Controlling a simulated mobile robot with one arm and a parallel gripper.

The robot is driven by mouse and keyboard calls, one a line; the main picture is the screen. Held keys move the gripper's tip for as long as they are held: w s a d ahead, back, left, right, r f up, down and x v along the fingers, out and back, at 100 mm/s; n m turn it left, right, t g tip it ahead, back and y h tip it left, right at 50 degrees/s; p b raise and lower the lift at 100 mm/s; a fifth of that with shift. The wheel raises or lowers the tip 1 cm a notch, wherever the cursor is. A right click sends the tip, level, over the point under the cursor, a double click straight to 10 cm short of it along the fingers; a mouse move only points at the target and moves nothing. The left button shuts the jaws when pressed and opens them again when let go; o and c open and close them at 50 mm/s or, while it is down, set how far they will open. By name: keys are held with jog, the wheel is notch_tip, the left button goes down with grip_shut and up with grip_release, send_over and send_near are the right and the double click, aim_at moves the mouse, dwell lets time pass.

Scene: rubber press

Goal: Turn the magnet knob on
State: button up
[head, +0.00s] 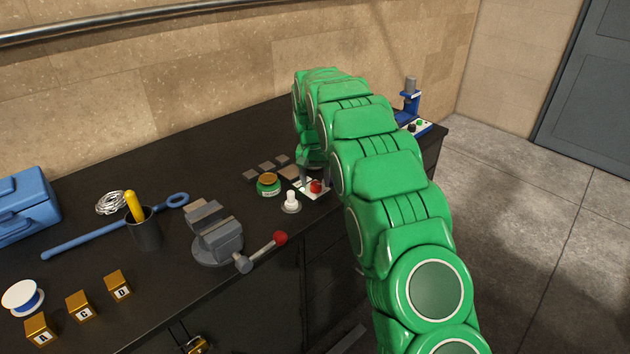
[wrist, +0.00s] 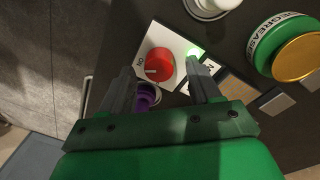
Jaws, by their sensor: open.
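The red magnet knob (wrist: 162,62) sits on a white plate (wrist: 148,46) in the wrist view. Its pale mark lies at its left, on the side of the printed ON. A small green light (wrist: 195,53) glows on the plate, right of the knob. My gripper (wrist: 162,72) is open, its fingers on either side of the knob's near side; I cannot tell if they touch it. A purple part (wrist: 146,95) shows between the fingers. In the head view the knob (head: 316,187) is just below my gripper (head: 314,172).
A white knob-like piece (head: 291,202) and a green jar with a gold lid (head: 268,184) stand close left of the plate. A grey vise (head: 217,232) with a red-ended handle is further left. A blue device (head: 411,100) stands at the bench's far end.

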aim_at(318, 184)
jog(key=r, duration=0.7)
jog(key=shift+a, duration=0.2)
jog(key=shift+f, duration=0.1)
jog(key=shift+s+d+m+y, duration=0.1)
jog(key=shift+d+m+y, duration=0.4)
jog(key=shift+d+y, duration=0.15)
jog(key=shift+a+f, duration=0.15)
jog(key=shift+f, duration=1.75)
jog(key=shift+a+f, duration=0.1)
jog(key=shift+f, duration=1.8)
